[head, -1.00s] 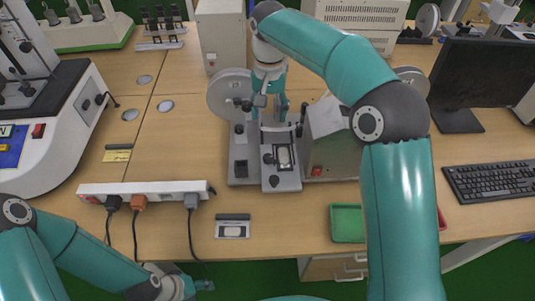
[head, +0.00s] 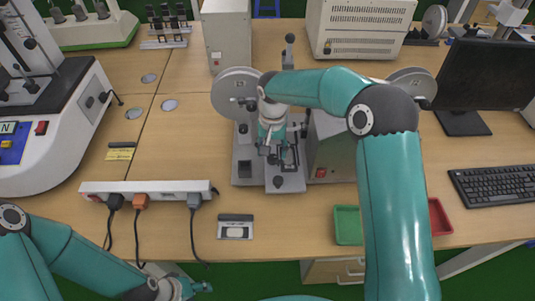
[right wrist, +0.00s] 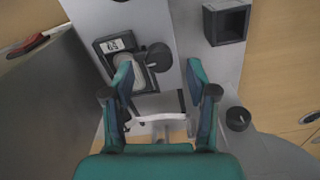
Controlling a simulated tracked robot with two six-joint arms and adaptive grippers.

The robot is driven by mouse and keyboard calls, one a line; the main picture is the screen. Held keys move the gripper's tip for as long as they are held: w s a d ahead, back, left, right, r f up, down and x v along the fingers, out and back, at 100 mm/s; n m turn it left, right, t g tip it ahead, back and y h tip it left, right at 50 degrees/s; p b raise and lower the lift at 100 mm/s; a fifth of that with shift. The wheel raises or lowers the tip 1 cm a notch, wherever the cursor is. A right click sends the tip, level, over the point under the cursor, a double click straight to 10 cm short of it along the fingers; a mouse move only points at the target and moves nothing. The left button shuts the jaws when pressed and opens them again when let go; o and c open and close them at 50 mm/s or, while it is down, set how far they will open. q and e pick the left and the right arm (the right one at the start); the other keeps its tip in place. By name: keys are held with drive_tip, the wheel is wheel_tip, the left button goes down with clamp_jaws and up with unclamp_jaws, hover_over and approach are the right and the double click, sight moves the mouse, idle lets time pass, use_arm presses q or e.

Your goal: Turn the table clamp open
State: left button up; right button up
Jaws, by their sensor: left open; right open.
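The grey bench device (head: 245,172) stands mid-table in the head view, with dark knobs and a wheel-like disc (head: 232,92) behind it. I cannot tell for certain which part is the table clamp. My right gripper (head: 274,155) points down over the device and hides part of it. In the right wrist view my right gripper (right wrist: 160,78) is open. A black knob (right wrist: 159,57) and a framed plate (right wrist: 122,52) lie by its left finger; a pale curved bar (right wrist: 158,119) crosses between the fingers. My left gripper (head: 197,287) is open, low and away from the device.
A power strip (head: 140,187) with plugged cords lies left of the device. A grey box (head: 330,150) stands close on its right. Green (head: 348,225) and red (head: 439,218) trays lie at the front right.

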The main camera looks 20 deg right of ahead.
drive_tip(key=shift+f, duration=1.15)
clamp_jaws()
drive_tip(key=shift+a, duration=0.25)
drive_tip(key=shift+d, duration=0.1)
